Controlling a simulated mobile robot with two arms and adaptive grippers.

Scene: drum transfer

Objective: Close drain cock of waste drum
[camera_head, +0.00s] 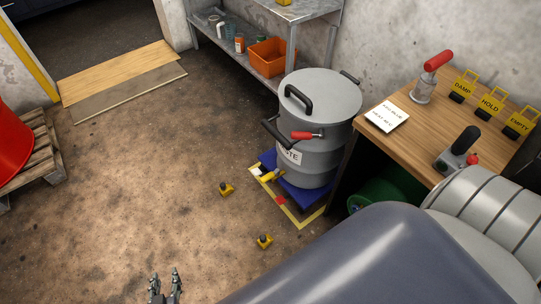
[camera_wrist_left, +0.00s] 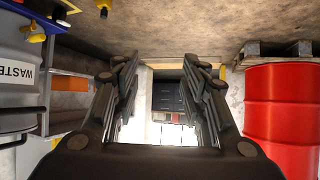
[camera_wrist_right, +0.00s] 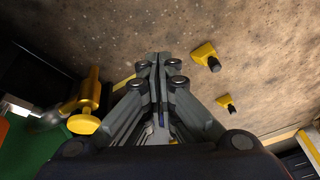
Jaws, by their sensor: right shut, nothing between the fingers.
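The grey waste drum (camera_head: 318,128) stands lidded on a blue pallet, its label partly hidden by a handle with a red grip. The yellow drain cock (camera_head: 268,176) shows low on its front left; whether it is open or closed is too small to tell. In the left wrist view the drum (camera_wrist_left: 18,75) is at the left edge. My left gripper (camera_head: 165,283) is open and empty over the floor, well apart from the drum; its fingers spread in the left wrist view (camera_wrist_left: 160,62). My right gripper (camera_wrist_right: 160,58) is shut and empty, outside the head view.
Two yellow floor pegs (camera_head: 226,189) (camera_head: 264,241) stand near the pallet. A workbench (camera_head: 440,110) is right, a metal shelf with an orange crate (camera_head: 268,58) behind. A red drum (camera_head: 12,145) is left. A yellow fitting (camera_wrist_right: 87,100) shows in the right wrist view. Middle floor is clear.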

